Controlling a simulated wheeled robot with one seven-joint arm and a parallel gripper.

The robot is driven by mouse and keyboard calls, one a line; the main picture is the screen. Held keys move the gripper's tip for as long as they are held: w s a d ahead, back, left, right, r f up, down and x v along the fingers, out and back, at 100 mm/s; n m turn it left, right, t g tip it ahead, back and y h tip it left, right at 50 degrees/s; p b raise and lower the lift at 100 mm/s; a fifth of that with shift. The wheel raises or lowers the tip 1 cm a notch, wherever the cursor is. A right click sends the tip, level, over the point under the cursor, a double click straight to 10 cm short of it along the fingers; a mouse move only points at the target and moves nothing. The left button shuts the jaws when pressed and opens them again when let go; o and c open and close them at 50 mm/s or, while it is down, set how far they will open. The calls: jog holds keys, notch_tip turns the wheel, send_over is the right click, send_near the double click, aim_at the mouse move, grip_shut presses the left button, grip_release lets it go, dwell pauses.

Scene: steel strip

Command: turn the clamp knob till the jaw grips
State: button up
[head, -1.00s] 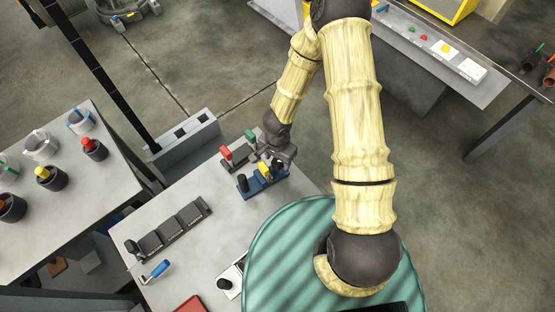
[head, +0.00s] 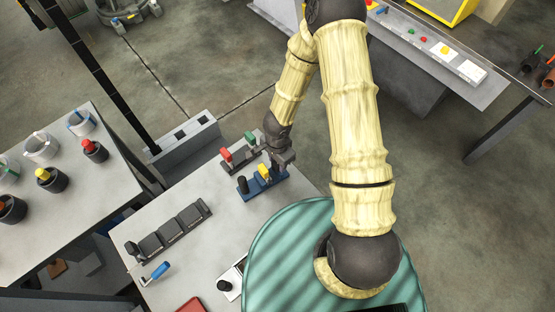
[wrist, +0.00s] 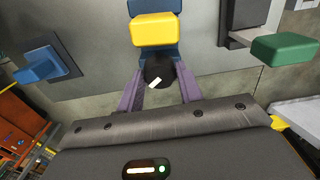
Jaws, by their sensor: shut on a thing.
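A blue clamp (head: 249,192) sits on the near table with a yellow block (head: 263,172) in its middle and a black post at its left end. My gripper (head: 283,161) is at the clamp's right end. In the wrist view, my gripper (wrist: 161,80) has its two purple fingers on either side of a round black knob (wrist: 157,68) with a white mark. It is shut on the knob. The yellow block (wrist: 153,32) lies just beyond the knob, with blue clamp parts (wrist: 142,7) behind it. Whether the jaw touches the block cannot be told.
A dark fixture with a red block (head: 226,154) and a green block (head: 250,138) stands close beside the clamp. A black row of holders (head: 170,231), a blue-handled tool (head: 157,271) and a red tray (head: 192,305) lie nearer. Cups (head: 82,122) stand on the left table.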

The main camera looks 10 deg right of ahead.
dwell(0.3)
jog(key=o, duration=1)
jog(key=shift+r, duration=0.15)
notch_tip(320, 180, up, 17)
jog(key=p, duration=0.8)
jog(key=shift+r+p, duration=0.1)
jog(key=shift+p, duration=0.25)
jog(key=shift+w, duration=0.1)
